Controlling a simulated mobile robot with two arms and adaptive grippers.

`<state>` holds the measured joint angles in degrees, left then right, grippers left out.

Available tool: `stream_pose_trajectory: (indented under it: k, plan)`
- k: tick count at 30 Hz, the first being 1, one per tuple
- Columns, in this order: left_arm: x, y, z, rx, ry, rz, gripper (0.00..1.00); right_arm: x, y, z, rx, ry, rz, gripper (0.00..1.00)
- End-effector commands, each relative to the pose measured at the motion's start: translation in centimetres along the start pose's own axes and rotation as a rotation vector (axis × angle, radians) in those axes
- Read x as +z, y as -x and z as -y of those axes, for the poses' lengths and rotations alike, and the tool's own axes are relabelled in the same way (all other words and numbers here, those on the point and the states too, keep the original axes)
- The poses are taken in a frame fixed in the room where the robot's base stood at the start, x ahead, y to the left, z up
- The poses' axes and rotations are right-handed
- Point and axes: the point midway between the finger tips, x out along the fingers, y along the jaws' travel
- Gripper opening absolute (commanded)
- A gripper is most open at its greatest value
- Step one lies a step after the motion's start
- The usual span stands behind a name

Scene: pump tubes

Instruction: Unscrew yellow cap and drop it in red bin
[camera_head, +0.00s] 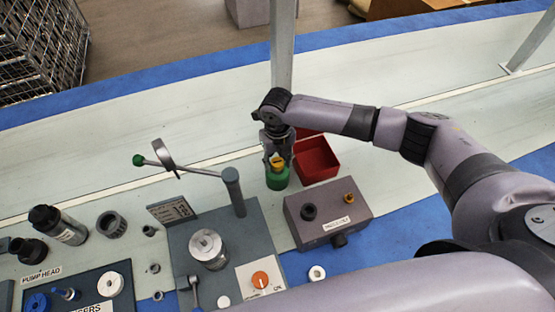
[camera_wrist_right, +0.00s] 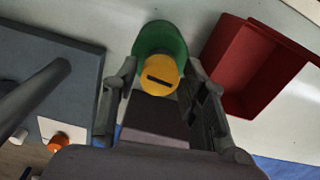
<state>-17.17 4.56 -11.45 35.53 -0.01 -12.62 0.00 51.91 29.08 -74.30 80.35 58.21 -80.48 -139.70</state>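A green container (camera_head: 277,180) with a yellow cap (camera_head: 278,163) stands on the pale worktop, left of the red bin (camera_head: 324,163). In the right wrist view the yellow cap (camera_wrist_right: 154,79) has a dark slot and sits on the green container (camera_wrist_right: 160,40). My right gripper (camera_head: 277,152) points down over the cap. In the wrist view its fingers (camera_wrist_right: 161,74) are open, one on each side of the cap, with gaps visible. The red bin (camera_wrist_right: 232,48) is at the upper right there and its visible inside is empty. My left gripper is not in view.
A grey box with knobs (camera_head: 328,212) stands in front of the bin. A grey fixture with a post and green-knobbed lever (camera_head: 234,190) is left of the container. Loose pump parts (camera_head: 110,225) lie further left. The worktop behind is mostly clear, except for a metal post (camera_head: 283,45).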

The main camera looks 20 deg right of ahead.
Motion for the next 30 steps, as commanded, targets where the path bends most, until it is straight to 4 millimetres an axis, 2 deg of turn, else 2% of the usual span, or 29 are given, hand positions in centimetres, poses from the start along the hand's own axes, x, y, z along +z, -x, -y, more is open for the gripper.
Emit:
stream_pose_trajectory:
  k: [6,14,18,23,30]
  plan:
    - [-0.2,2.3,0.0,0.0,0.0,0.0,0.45,-0.1,0.5,-0.1,0.0,-0.197,-0.003,0.4]
    - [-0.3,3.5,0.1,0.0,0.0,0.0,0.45,0.0,0.3,0.0,0.0,-0.382,-0.001,0.4]
    - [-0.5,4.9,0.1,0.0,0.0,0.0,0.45,-0.1,0.4,0.0,0.0,-0.546,-0.003,0.4]
    - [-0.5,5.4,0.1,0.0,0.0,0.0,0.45,-0.1,0.2,0.0,-0.001,-0.656,-0.002,0.4]
    - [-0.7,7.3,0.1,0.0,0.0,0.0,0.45,-0.1,0.3,0.0,0.0,-0.917,-0.002,0.4]
